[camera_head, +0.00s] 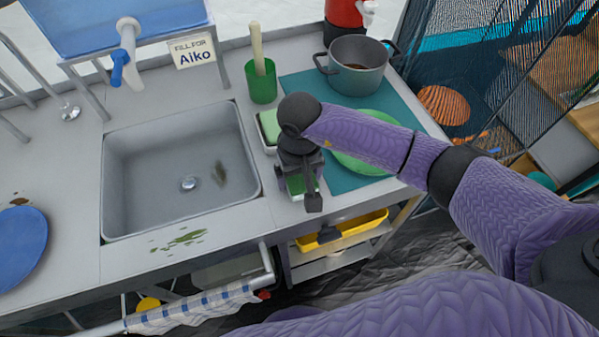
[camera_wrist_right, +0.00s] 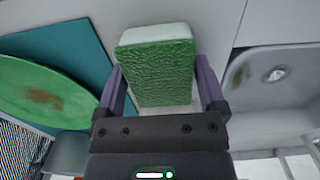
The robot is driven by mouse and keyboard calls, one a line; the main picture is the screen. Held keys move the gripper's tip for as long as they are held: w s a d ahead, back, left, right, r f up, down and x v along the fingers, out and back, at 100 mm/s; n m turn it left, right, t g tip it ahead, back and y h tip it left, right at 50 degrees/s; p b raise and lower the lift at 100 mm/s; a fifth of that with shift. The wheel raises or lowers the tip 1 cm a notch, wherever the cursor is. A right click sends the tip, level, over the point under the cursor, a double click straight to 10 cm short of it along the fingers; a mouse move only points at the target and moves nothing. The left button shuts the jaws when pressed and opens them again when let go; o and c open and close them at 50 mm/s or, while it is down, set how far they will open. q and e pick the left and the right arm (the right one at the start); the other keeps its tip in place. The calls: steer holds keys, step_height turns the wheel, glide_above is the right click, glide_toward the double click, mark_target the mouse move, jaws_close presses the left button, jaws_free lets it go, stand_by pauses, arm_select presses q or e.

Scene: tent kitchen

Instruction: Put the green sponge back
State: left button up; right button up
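My right gripper (camera_head: 303,192) is over the front of the counter, between the sink and the teal mat. A green sponge (camera_wrist_right: 157,72) with a white layer sits between its two fingers in the right wrist view, which touch or nearly touch its sides. Part of this sponge (camera_head: 296,185) also shows in the head view, mostly hidden by the gripper. A second green block (camera_head: 270,125) lies in a pale dish (camera_head: 262,142) behind the gripper, partly hidden by my right arm. My left gripper is not in view.
The sink (camera_head: 180,170) is left of the gripper. A green plate (camera_head: 352,160) and a grey pot (camera_head: 356,66) are on the teal mat (camera_head: 345,184). A green cup (camera_head: 261,82) with a wooden handle stands behind. A blue plate (camera_head: 20,245) is at far left.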

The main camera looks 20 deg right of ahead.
steer(key=shift+r, duration=0.15)
step_height(320, 180, up, 12)
steer(key=p, duration=0.2)
steer(key=shift+p, duration=0.35)
